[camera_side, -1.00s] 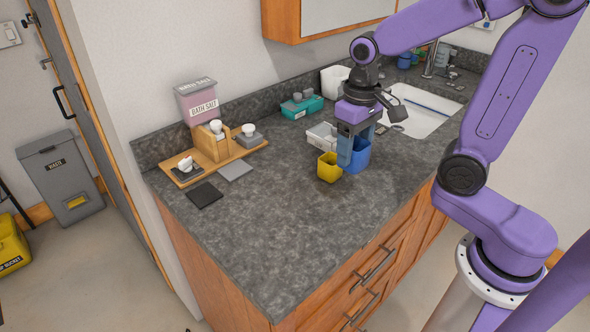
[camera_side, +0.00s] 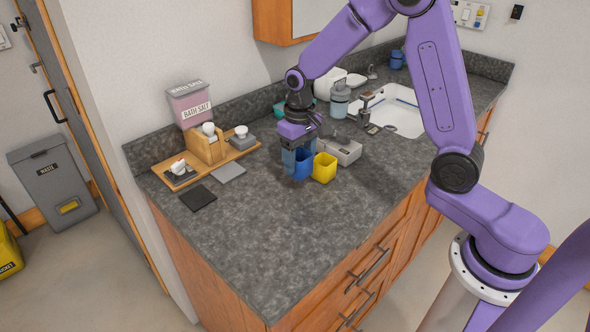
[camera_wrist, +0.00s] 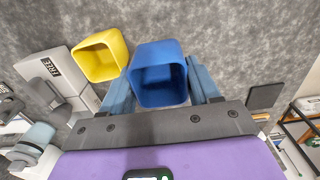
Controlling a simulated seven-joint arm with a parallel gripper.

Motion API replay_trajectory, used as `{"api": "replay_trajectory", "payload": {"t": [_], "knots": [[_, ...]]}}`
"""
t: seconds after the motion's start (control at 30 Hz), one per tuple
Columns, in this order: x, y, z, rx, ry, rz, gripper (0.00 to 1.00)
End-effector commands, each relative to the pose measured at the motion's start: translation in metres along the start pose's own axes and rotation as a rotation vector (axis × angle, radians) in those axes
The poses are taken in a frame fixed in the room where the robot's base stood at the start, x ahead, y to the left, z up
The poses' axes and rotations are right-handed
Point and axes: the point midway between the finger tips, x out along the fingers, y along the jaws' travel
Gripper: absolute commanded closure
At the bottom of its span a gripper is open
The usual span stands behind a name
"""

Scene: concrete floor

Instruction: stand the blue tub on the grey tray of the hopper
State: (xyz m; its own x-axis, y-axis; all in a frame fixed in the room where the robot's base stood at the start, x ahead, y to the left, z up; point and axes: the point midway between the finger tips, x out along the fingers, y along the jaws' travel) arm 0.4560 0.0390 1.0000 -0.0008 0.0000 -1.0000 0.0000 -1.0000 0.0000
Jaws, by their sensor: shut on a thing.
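The blue tub (camera_side: 303,166) is between the fingers of my gripper (camera_side: 296,157). It is upright, just left of the yellow tub (camera_side: 324,167); I cannot tell whether its base touches the counter. In the wrist view the blue tub (camera_wrist: 160,72) shows its open top between both fingers. A pink bin labelled BATH SALT (camera_side: 191,107), which looks like the hopper, stands at the back left behind a wooden stand. A flat light grey square (camera_side: 229,172) and a darker square (camera_side: 198,197) lie in front; I cannot tell if either is the tray.
A grey box (camera_side: 343,151) is right of the yellow tub, with a bluish container (camera_side: 340,98) and the sink (camera_side: 400,119) beyond. The counter's front middle (camera_side: 260,225) is clear.

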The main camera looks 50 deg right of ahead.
Motion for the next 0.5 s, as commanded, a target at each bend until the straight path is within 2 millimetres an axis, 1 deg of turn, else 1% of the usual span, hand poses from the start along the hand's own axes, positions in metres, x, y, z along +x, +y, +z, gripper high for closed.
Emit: {"api": "replay_trajectory", "payload": {"t": [0.03, 0.27, 0.3, 0.4, 0.5], "knots": [[0.004, 0.000, -0.004, 0.000, -0.001, 0.000, 0.68], [0.015, -0.001, -0.012, 0.000, -0.001, 0.000, 0.68], [0.018, -0.001, -0.015, 0.000, -0.001, 0.000, 0.68], [0.034, -0.001, -0.013, -0.001, -0.003, 0.001, 0.68], [0.043, -0.001, -0.014, 0.000, -0.001, 0.000, 0.68]]}}
